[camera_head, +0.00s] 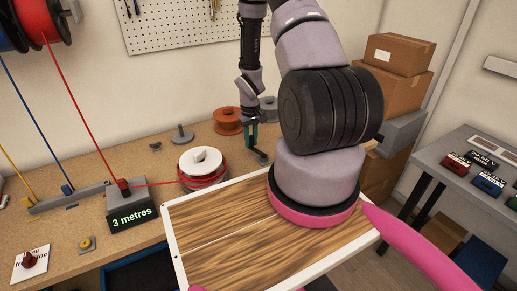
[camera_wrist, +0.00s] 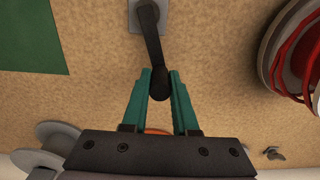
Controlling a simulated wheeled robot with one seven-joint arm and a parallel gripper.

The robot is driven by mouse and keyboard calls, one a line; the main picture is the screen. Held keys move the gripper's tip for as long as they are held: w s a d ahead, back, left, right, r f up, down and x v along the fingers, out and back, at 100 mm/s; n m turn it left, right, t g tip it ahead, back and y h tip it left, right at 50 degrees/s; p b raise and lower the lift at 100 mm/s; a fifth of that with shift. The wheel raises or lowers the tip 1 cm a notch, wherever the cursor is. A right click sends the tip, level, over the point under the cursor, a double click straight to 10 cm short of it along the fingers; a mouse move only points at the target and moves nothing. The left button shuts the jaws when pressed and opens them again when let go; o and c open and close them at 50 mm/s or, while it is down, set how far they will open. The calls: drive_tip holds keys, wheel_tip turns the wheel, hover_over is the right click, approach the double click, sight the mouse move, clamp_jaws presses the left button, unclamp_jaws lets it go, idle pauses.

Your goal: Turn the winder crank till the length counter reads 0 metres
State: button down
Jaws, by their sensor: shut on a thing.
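The winder crank (camera_wrist: 152,40) is a dark arm on a grey mount, ending in a round dark knob. My gripper (camera_wrist: 158,82) has its teal fingers shut on the knob end of the crank. In the head view my gripper (camera_head: 250,137) is over the bench right of the drum, and the crank is partly hidden there.
A wood-topped white-edged board (camera_head: 225,240) fills the foreground. An orange spool (camera_head: 227,122) and a grey spool (camera_head: 269,108) stand behind the drum. Red wire (camera_head: 75,105) runs from an overhead reel to the counter. Cardboard boxes (camera_head: 398,55) are at right.

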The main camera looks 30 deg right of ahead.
drive_tip(key=shift+s+a, duration=0.6)
drive_tip(key=shift+a, duration=0.35)
drive_tip(key=shift+s+a, duration=0.45)
drive_tip(key=shift+s, duration=0.05)
drive_tip(key=shift+s+a, duration=0.25)
drive_tip(key=shift+s, duration=0.1)
